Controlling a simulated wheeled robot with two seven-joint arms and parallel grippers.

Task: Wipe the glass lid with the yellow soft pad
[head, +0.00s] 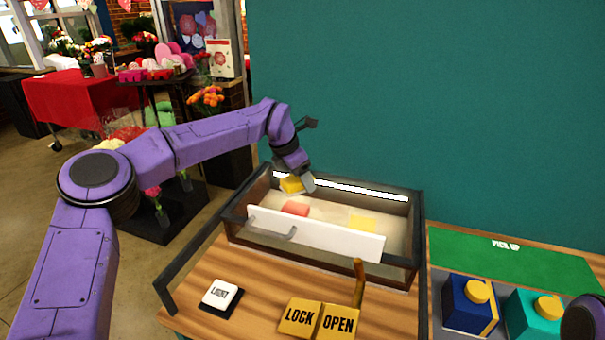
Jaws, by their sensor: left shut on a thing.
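My left gripper (305,182) is shut on the yellow soft pad (290,186). It holds the pad at the back left of a dark-framed glass case (400,268), close to the top. Whether the pad touches glass cannot be told. The glass lid is clear and hard to make out; dark frame bars (202,246) border the case and run towards the front left. A white panel (330,237) with a handle spans the case. Inside show a red piece (296,208) and a yellow piece (362,222). My right gripper is out of view.
On the wooden table (255,300) are a LIGHT button (221,294), a LOCK plate (299,318), an OPEN plate (338,322) and an upright lever (358,282). At right are a green PICK UP mat (510,255), a blue box (468,305) and a teal box (530,314).

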